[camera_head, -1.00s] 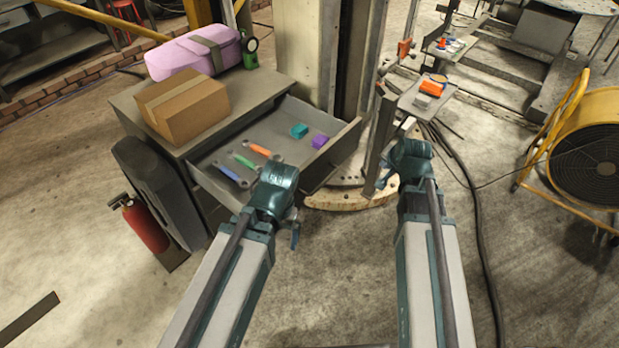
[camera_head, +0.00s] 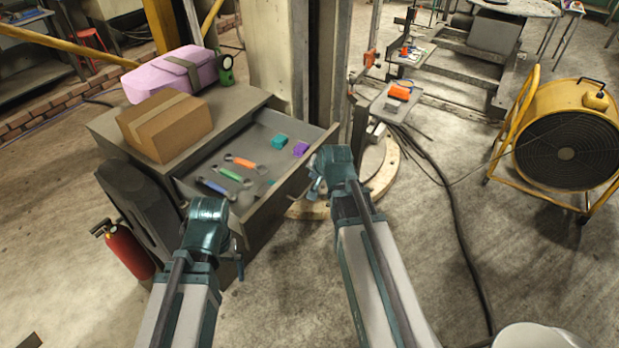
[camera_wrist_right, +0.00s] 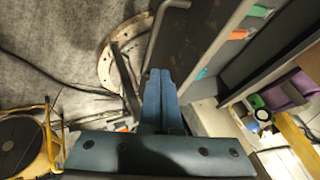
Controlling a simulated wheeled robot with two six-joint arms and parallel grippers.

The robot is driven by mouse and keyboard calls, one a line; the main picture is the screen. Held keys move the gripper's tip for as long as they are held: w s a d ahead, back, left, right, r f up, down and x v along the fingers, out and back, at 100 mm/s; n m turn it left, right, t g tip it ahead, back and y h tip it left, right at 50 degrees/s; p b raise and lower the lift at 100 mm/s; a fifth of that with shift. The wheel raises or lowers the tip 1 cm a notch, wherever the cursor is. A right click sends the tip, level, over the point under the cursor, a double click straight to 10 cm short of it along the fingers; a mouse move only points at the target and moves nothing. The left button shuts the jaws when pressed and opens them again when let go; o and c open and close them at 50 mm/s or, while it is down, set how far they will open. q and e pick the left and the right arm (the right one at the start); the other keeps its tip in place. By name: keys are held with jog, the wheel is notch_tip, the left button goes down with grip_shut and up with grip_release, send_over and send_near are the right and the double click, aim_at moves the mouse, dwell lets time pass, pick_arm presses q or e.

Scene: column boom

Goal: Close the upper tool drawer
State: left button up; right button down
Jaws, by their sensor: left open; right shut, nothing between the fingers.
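The upper tool drawer (camera_head: 282,196) of the grey cabinet stands pulled out, with spanners with coloured handles and small teal and purple blocks inside. In the right wrist view its dark front (camera_wrist_right: 190,45) and a bar handle (camera_wrist_right: 153,42) show. My right gripper (camera_head: 315,188) is shut and empty, close to the right end of the drawer front; its closed fingers (camera_wrist_right: 160,90) point toward the front beside the handle. I cannot tell whether they touch. My left gripper (camera_head: 239,262) is open and empty, low in front of the cabinet, left of the right one; its fingers are mostly hidden.
A cardboard box (camera_head: 165,125) and a pink case (camera_head: 170,75) sit on the cabinet top. A red fire extinguisher (camera_head: 128,250) stands at its left. A column base (camera_head: 375,178) is just right of the drawer. A yellow fan (camera_head: 565,145) and cables lie further right.

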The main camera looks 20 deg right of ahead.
aim_at(304, 179)
jog(key=b+x, duration=0.7)
jog(key=x, duration=0.2)
jog(key=shift+w+f, duration=0.15)
jog(key=shift+w+a, duration=0.3)
jog(key=shift+w, duration=0.15)
jog(key=w+a, duration=0.6)
jog(key=w, duration=0.2)
jog(key=w+a, duration=0.6)
jog(key=w, duration=0.2)
jog(key=w+a, duration=0.6)
jog(key=w, duration=0.1)
jog(key=shift+w+a, duration=0.3)
jog(key=shift+w, duration=0.1)
jog(key=shift+w+a, duration=0.15)
jog(key=shift+w, duration=0.05)
jog(key=shift+w+a, duration=0.1)
jog(key=shift+r, duration=0.3)
